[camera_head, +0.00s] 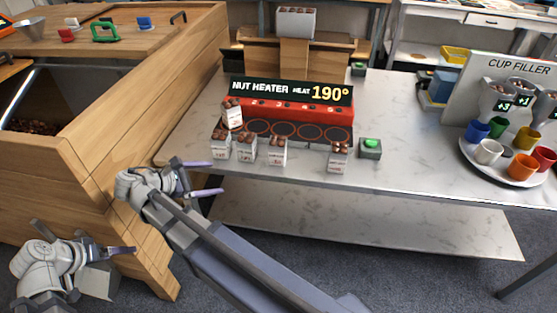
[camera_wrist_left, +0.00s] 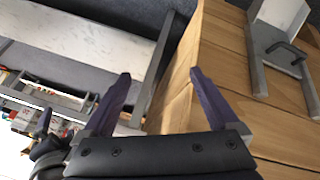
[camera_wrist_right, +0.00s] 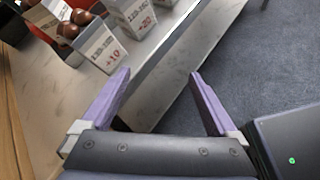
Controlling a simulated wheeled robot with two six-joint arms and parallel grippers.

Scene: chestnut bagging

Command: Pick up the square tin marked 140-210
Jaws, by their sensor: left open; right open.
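Several square tins of nuts with white labels stand along the front of the nut heater (camera_head: 300,109): one at the left (camera_head: 220,152), one beside it (camera_head: 246,153), a third (camera_head: 277,157) and one apart at the right (camera_head: 338,162). Another tin (camera_head: 232,118) sits on the heater's left end. Labels are too small to read in the head view; the 140-210 mark cannot be picked out. The right wrist view shows tins marked +10 (camera_wrist_right: 104,50) and apparently 20 (camera_wrist_right: 137,14). My right gripper (camera_head: 215,178) is open and empty at the table's front edge, below the left tins. My left gripper (camera_head: 120,252) is open and empty, low by the wooden cabinet.
A green button box (camera_head: 370,149) stands right of the tins. A round tray (camera_head: 520,178) of coloured cups stands at the right, before the cup filler. The wooden cabinet (camera_head: 100,190) borders the left. The table front (camera_head: 430,170) between button and tray is clear.

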